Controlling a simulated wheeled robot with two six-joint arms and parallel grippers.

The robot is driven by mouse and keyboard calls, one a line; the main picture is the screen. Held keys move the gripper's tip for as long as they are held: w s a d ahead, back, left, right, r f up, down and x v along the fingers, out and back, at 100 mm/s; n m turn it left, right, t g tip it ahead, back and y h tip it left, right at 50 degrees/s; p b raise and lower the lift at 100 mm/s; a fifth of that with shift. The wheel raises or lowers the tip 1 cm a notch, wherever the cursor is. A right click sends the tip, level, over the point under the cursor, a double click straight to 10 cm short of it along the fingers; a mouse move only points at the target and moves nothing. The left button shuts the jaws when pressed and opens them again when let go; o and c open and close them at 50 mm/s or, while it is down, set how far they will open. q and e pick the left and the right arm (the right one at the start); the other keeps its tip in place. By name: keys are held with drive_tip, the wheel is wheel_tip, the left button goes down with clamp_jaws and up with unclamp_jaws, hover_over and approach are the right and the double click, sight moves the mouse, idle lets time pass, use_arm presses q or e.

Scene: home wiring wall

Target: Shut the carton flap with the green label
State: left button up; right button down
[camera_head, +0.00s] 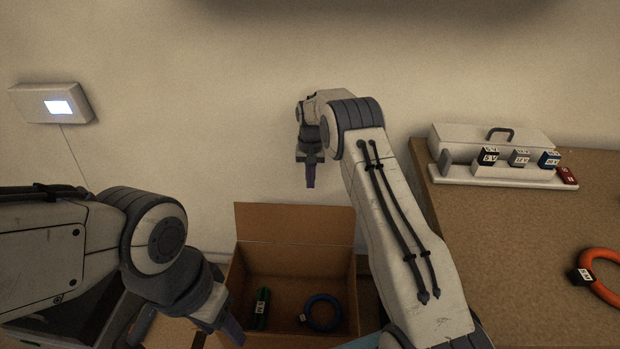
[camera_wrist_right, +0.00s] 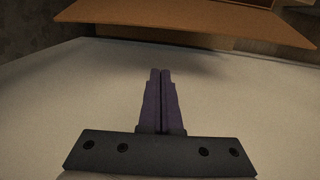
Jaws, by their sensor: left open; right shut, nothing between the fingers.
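The open brown carton (camera_head: 297,258) stands low against the wall, at the bottom centre of the head view. Its back flap (camera_head: 295,224) stands raised; a flap edge also crosses the top of the right wrist view (camera_wrist_right: 190,16). I see no green label on the visible flap faces. My right gripper (camera_head: 310,180) is shut and empty, above and behind the back flap, apart from it; its purple fingers also show in the right wrist view (camera_wrist_right: 161,90). My left gripper (camera_head: 232,330) is open at the carton's front left.
Inside the carton lie a green labelled item (camera_head: 262,308) and a blue ring (camera_head: 322,313). A wooden worktop (camera_head: 500,225) at right bears a white tray (camera_head: 490,175) with small labelled blocks and an orange ring (camera_head: 592,262). A wall device (camera_head: 52,104) hangs at left.

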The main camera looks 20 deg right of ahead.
drive_tip(key=shift+s+a+f+b, duration=0.15)
drive_tip(key=shift+s+a+f, duration=0.1)
drive_tip(key=shift+s+f, duration=0.35)
drive_tip(key=shift+s+a+f+b, duration=0.2)
drive_tip(key=shift+s+a+f, duration=0.05)
drive_tip(key=shift+s+f, duration=0.4)
drive_tip(key=shift+s+a+f+b, duration=0.15)
drive_tip(key=shift+s+a+f, duration=0.1)
drive_tip(key=shift+s+f, duration=0.35)
drive_tip(key=shift+a, duration=0.1)
